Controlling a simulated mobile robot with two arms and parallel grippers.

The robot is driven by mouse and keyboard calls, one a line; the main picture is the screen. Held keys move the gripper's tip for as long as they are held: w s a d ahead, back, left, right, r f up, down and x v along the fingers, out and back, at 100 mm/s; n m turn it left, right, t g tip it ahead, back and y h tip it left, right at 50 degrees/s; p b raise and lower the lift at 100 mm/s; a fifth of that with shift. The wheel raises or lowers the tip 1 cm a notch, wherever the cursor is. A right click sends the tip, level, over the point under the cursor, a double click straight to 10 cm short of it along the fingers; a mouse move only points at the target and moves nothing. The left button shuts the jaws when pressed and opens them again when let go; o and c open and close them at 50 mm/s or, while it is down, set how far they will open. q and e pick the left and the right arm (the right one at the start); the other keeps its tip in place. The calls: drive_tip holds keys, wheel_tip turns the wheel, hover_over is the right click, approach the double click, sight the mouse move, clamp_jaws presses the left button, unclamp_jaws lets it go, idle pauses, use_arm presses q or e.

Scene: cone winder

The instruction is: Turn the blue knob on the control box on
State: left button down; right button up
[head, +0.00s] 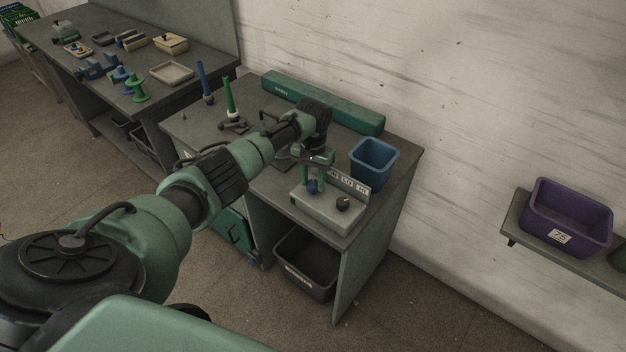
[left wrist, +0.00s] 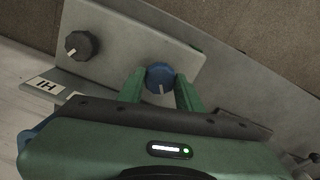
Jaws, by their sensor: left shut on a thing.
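The control box (head: 325,212) is a pale grey box on the table, with a label strip standing behind it. Its blue knob (head: 312,187) is on the left part of the top and a black knob (head: 343,203) is on the right. My left gripper (head: 313,180) reaches down over the box with its green fingers around the blue knob. In the left wrist view the blue knob (left wrist: 160,78) sits between the two green fingers, its white pointer mark towards the gripper. The black knob (left wrist: 82,45) is beside it, free. My right gripper is not in view.
A blue bin (head: 373,161) stands just behind the box. A long green case (head: 322,103) lies along the wall, and green and blue spindles (head: 229,98) stand at the table's left. A black bin (head: 306,262) is under the table. A purple bin (head: 567,215) is on the right shelf.

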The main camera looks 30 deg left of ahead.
use_arm(q)
drive_tip(key=m, duration=0.3)
drive_tip(key=shift+w, duration=0.1)
drive_tip(key=m, duration=1)
drive_tip(key=shift+r+m+b, duration=0.1)
drive_tip(key=shift+m+b, duration=0.3)
idle(0.4)
drive_tip(key=c, duration=0.9)
unclamp_jaws()
drive_tip(key=shift+c, duration=0.2)
